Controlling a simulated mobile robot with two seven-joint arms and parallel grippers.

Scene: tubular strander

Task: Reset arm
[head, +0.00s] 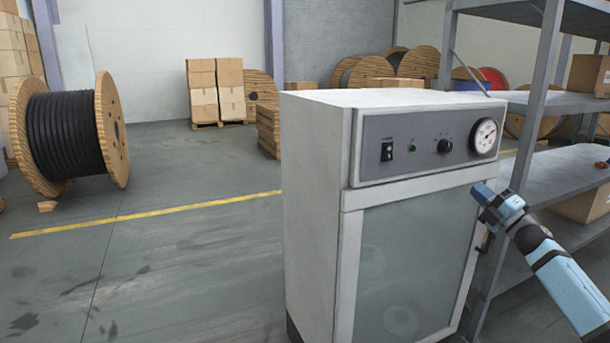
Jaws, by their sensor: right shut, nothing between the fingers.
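My right gripper (481,194) is at the right of the head view, on a light blue and black arm that comes in from the lower right. It is shut and empty. It is in front of the right edge of a white cabinet (312,200), near the black door handle (484,240). I cannot tell whether it touches the cabinet. The cabinet's frosted glass door (412,265) looks closed. My left gripper is not in view.
The cabinet panel has a switch (387,151), a knob (445,146) and a gauge (486,136). A metal shelf rack (525,110) stands close on the right. A cable drum (112,130) stands at the left. Floor left of the cabinet is clear, with a yellow line (150,213).

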